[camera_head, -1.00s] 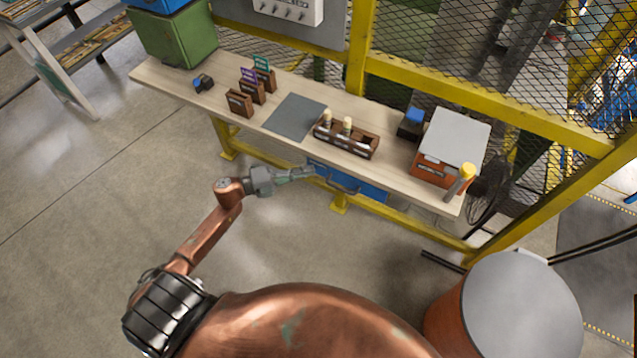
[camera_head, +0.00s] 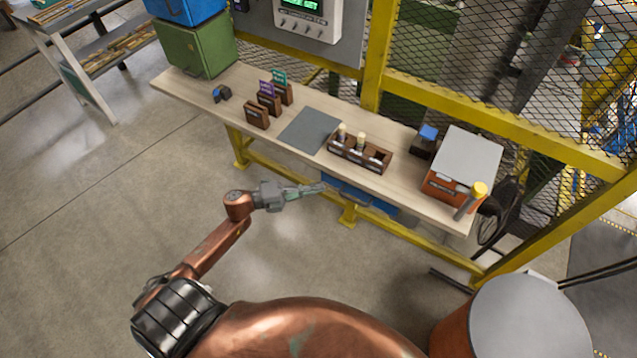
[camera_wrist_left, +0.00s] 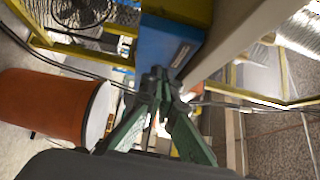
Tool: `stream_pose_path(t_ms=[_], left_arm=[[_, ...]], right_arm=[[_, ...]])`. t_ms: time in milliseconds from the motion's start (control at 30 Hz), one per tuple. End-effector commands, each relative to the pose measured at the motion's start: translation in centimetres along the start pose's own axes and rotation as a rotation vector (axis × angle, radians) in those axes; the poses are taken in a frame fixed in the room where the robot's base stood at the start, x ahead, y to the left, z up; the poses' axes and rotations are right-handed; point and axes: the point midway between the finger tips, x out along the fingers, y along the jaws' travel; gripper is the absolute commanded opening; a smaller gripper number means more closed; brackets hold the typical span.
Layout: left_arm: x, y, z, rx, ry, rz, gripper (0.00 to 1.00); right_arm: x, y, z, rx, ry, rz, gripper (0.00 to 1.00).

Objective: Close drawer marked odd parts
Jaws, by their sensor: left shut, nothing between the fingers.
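A blue drawer (camera_head: 366,194) sits under the front edge of the wooden workbench (camera_head: 230,97); the tabletop hides most of it. In the left wrist view, its blue face (camera_wrist_left: 165,48) carries a small pale label, too small to read. I cannot tell how far it stands out. My left gripper (camera_head: 322,187) is shut and empty, its green-grey fingers at the drawer's left end. In the left wrist view the fingertips (camera_wrist_left: 160,82) are close against the blue face; contact is unclear. My right gripper is not in view.
On the bench are a wooden divided tray (camera_head: 359,154), a grey mat (camera_head: 309,130), several small brown holders and an orange box with a grey top (camera_head: 466,158). A yellow mesh fence stands behind. An orange drum (camera_head: 530,315) stands at lower right.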

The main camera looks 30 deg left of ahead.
Motion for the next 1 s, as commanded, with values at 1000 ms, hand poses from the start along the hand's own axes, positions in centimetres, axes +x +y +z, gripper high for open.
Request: stream_pose_path(t_ms=[1000], left_arm=[[-10.4, 2.7, 0.9, -0.084, -0.073, 0.012, 0.00]], right_arm=[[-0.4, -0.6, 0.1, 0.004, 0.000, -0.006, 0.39]])
